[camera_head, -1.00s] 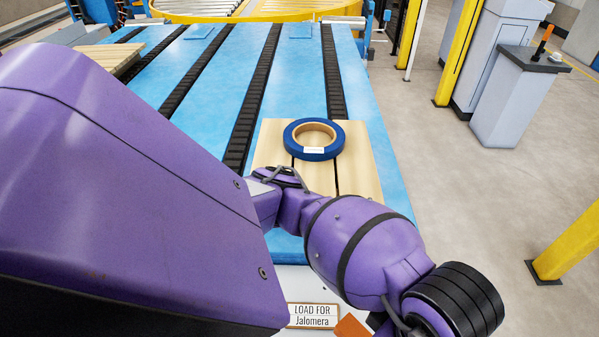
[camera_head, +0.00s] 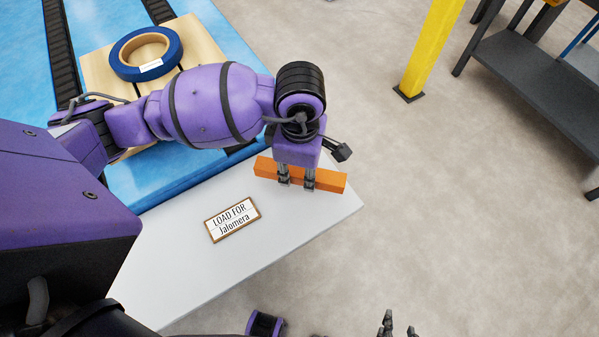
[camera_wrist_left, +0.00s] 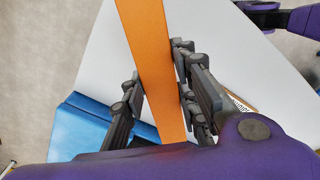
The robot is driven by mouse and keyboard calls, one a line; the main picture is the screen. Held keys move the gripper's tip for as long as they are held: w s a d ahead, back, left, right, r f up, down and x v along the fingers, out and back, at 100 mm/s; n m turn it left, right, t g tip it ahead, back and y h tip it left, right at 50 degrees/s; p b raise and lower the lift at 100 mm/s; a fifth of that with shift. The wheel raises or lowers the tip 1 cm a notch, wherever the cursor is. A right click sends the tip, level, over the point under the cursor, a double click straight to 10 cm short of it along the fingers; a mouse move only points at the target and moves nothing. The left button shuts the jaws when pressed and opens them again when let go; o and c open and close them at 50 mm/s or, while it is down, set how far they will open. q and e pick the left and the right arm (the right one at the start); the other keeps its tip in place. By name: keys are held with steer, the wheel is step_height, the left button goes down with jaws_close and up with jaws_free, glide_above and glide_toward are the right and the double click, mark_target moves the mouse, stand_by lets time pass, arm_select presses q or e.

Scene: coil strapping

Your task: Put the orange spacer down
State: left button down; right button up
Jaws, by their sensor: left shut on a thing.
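The orange spacer (camera_head: 330,181) is a long square bar at the right end of a white tabletop (camera_head: 285,228). My left gripper (camera_head: 297,184) points down and is shut across the middle of the bar. In the left wrist view the spacer (camera_wrist_left: 152,60) runs between the two fingers (camera_wrist_left: 160,98). I cannot tell whether its underside touches the table. A framed sign (camera_head: 232,219) reading "LOAD FOR Jalomera" lies on the table to the left of the spacer. My right gripper (camera_head: 398,328) shows only its fingertips at the bottom edge, away from the table.
A blue slatted conveyor (camera_head: 165,185) adjoins the table's far side. On it, a wooden pallet (camera_head: 98,75) carries a blue-wrapped coil (camera_head: 128,69). A yellow post (camera_head: 430,50) and a dark bench (camera_head: 535,80) stand at right. The front of the tabletop is clear.

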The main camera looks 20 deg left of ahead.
mark_target(300, 176)
arm_select(q)
steer(key=shift+w+a+f, duration=0.1)
steer(key=shift+w+f, duration=0.2)
steer(key=shift+f, duration=0.1)
steer(key=shift+w+a+f, duration=0.1)
steer(key=shift+w+f, duration=0.05)
steer(key=shift+f, duration=0.8)
steer(key=shift+w+a+f, duration=0.1)
steer(key=shift+w+f, duration=0.05)
steer(key=shift+f, duration=0.75)
steer(key=shift+f, duration=0.1)
steer(key=shift+f, duration=0.15)
steer(key=c, duration=1.4)
jaws_free()
step_height(300, 176, up, 13)
steer(key=shift+d+f, duration=0.1)
steer(key=shift+f, duration=0.1)
